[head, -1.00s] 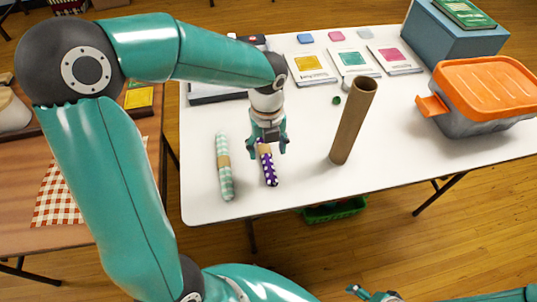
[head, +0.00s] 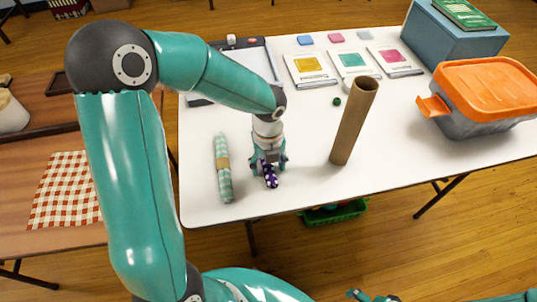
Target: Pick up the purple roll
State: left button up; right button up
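The purple roll (head: 270,181), dark with white dots, lies on the white table near its front edge. Its near end shows; the rest is hidden by my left gripper. My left gripper (head: 269,168) points down over the roll, with its fingers spread on either side of it. The fingers look open, and I cannot see whether they touch the roll. My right gripper (head: 372,296) shows only in part at the bottom edge, away from the table; its state is unclear.
A mint checked roll (head: 223,170) lies just left of the purple roll. A brown cardboard tube (head: 354,122) stands upright to the right. An orange-lidded box (head: 489,88) is farther right. A paper trimmer (head: 238,62) and several colored packets lie behind.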

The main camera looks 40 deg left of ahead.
pick_arm(q)
grip_shut()
jog(key=shift+r, duration=0.15)
